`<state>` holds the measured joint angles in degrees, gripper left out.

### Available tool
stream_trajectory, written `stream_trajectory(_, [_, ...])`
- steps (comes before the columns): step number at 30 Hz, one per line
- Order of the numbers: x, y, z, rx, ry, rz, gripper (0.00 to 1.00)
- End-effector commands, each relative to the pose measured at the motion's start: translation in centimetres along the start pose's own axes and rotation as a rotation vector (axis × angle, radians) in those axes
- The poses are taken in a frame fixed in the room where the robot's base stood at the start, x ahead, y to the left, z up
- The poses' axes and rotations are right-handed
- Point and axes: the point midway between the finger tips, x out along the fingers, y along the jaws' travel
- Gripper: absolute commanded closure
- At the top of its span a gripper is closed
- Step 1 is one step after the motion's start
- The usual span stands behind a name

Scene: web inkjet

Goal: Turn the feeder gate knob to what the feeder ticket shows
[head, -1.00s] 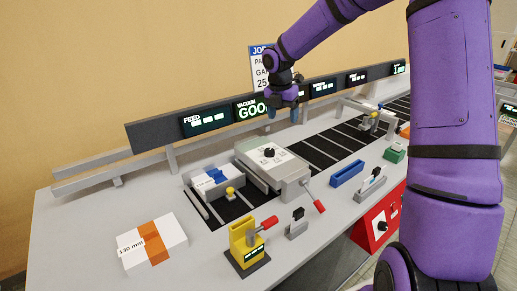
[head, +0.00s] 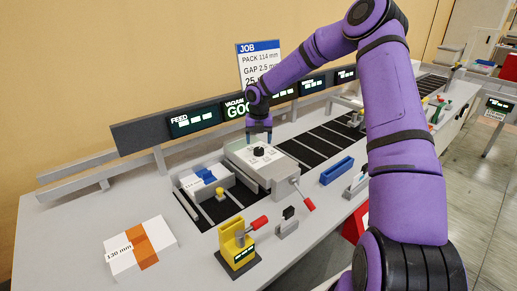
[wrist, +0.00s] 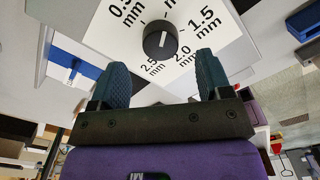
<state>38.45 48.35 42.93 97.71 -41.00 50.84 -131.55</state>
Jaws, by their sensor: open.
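The black feeder gate knob (head: 258,151) sits on a white dial plate on top of the grey feeder. In the wrist view the knob (wrist: 160,40) has a white pointer line running roughly up and down; which end points is unclear. Dial marks read 0.5, 1.5, 2.0 and 2.5 mm; the top is cut off. My gripper (wrist: 161,60) is open and empty, its fingers on either side just short of the knob. In the head view my gripper (head: 259,136) is above the knob.
A display bar (head: 195,122) stands behind the feeder. A pack marked 130 mm (head: 120,258) is at front left.

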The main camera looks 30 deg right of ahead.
Motion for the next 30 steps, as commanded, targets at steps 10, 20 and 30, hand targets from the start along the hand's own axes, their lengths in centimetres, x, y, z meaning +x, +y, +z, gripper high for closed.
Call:
stream_trajectory(10, [4.0, 0.0, 0.0, 0.001, 0.000, 0.000, 0.29])
stream_trajectory(20, [4.3, 0.0, 0.0, 0.001, 0.000, 0.000, 0.29])
stream_trajectory(30, [4.3, 0.0, 0.0, 0.002, -0.001, 0.000, 0.78])
